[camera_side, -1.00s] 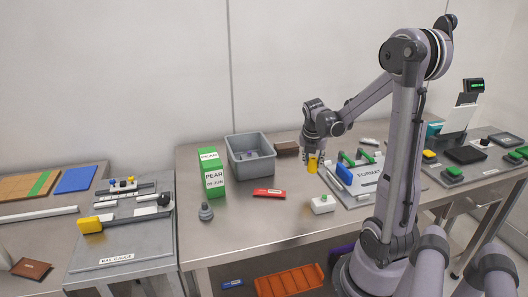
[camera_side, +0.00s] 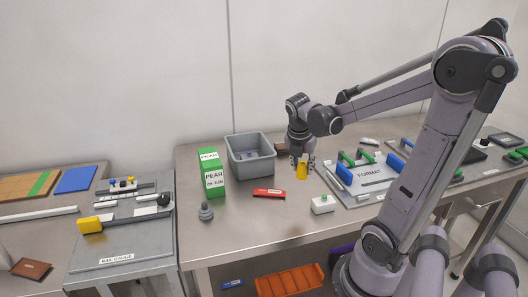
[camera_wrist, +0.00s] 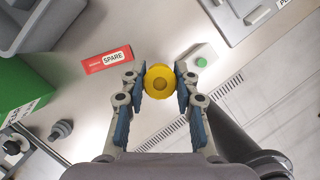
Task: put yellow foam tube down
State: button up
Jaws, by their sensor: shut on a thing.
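The yellow foam tube (camera_side: 301,171) is held upright in my gripper (camera_side: 302,163), low over the steel table, between the red box and the format board. In the wrist view I look down on the tube's round end (camera_wrist: 159,82), with a blue-padded finger on either side. My gripper (camera_wrist: 159,88) is shut on it. I cannot tell whether the tube's lower end touches the table.
A red SPARE box (camera_side: 269,193) lies to the left, and a white block with a green button (camera_side: 323,204) stands in front. The grey bin (camera_side: 233,146), green PEAR carton (camera_side: 213,177) and FORMAT board (camera_side: 345,196) stand around. Bare table (camera_side: 250,222) lies in front.

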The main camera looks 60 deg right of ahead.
jog(key=shift+m, duration=0.4)
jog(key=w+a+f, duration=0.2)
jog(key=w+a, duration=0.1)
jog(key=a, duration=0.2)
jog(key=w+a+f, duration=0.2)
jog(key=w+a, duration=0.1)
jog(key=a, duration=0.2)
jog(key=w+a+f, duration=0.2)
jog(key=w+a, duration=0.1)
jog(key=a, duration=0.2)
jog(key=shift+w+a+f, duration=0.15)
jog(key=shift+w+f, duration=0.05)
jog(key=shift+f, duration=2.15)
jog(key=shift+f, duration=0.15)
jog(key=o, duration=1)
jog(key=shift+c, duration=0.2)
